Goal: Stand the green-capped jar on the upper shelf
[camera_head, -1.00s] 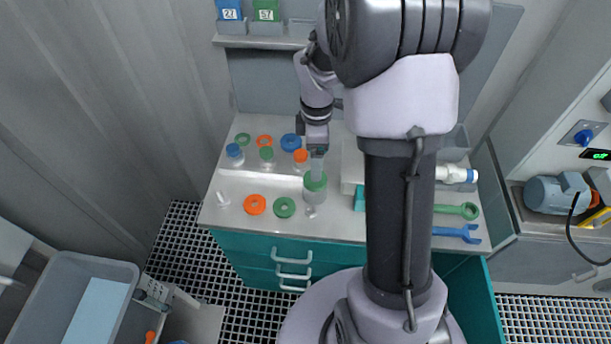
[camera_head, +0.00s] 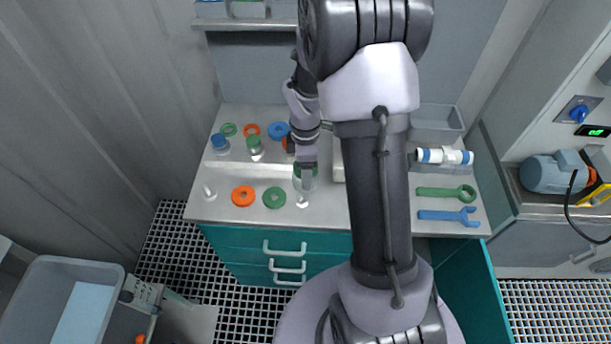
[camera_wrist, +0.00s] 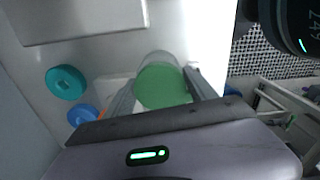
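A clear jar with a green cap (camera_head: 309,184) stands upright on the grey bench top. My gripper (camera_head: 304,170) is directly above it and hides most of its cap. In the wrist view the green cap (camera_wrist: 161,88) sits between the two fingers of my gripper (camera_wrist: 162,84), one close on each side. I cannot tell whether they press on it. A smaller green-capped vessel (camera_head: 255,150) stands further left on the raised back ledge. The upper shelf (camera_head: 245,24) runs along the back wall, with labelled bins on it.
A blue-capped vessel (camera_head: 220,145) and several loose rings, including an orange ring (camera_head: 243,196) and a green ring (camera_head: 273,198), lie left of the jar. A green wrench (camera_head: 445,193), a blue wrench (camera_head: 448,215) and a white cylinder (camera_head: 444,156) lie right. My arm covers the middle.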

